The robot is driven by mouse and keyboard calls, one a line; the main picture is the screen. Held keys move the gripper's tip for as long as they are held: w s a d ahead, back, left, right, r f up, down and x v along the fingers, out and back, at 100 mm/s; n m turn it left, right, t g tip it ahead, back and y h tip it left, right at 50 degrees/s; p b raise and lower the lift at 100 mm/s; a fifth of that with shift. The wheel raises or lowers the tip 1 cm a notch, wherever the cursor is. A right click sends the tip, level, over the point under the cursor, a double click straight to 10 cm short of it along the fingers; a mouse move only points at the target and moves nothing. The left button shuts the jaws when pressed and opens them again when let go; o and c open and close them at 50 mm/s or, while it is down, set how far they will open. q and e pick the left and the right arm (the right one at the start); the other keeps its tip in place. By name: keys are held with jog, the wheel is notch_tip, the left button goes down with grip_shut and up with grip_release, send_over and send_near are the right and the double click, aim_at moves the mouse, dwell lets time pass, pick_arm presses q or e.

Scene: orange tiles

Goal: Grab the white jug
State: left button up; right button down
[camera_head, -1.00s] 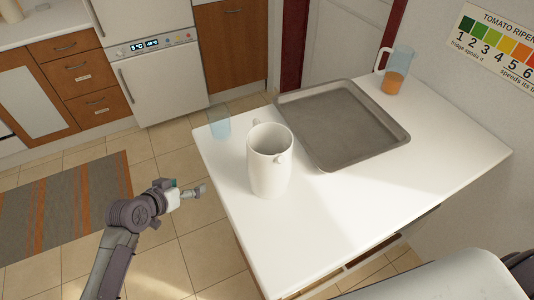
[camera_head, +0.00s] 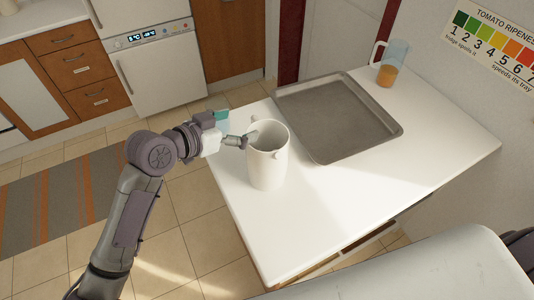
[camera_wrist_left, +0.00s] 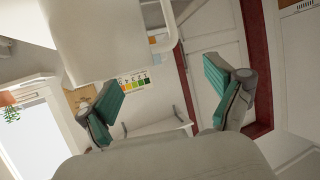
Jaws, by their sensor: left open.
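The white jug (camera_head: 268,168) stands upright on the white table, left of the grey tray, in the head view. My left gripper (camera_head: 232,130) is at its left rear side, by the rim, with a grey finger overlapping the rim in the picture. Whether it touches the jug I cannot tell. The jug's handle is mostly hidden there. In the left wrist view, my left gripper (camera_wrist_left: 161,88) is open and empty, its teal-padded fingers wide apart. My right gripper does not show.
The grey tray (camera_head: 388,145) lies right of the jug on the white table (camera_head: 300,235). The table's front is clear.

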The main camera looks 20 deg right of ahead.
aim_at(254, 124)
pick_arm(q)
jog(key=x, duration=0.1)
jog(key=p+x, duration=0.2)
jog(key=x, duration=0.1)
jog(key=shift+s+d+f, duration=0.15)
jog(key=shift+s+d, duration=0.05)
jog(key=shift+s, duration=0.05)
jog(key=shift+w+d+f, duration=0.25)
jog(key=shift+d+f, duration=0.05)
jog(key=shift+d, duration=0.15)
jog(key=shift+a, duration=0.15)
jog(key=shift+c, duration=1.1)
jog(key=shift+s, duration=0.1)
jog(key=c, duration=1.3)
grip_shut()
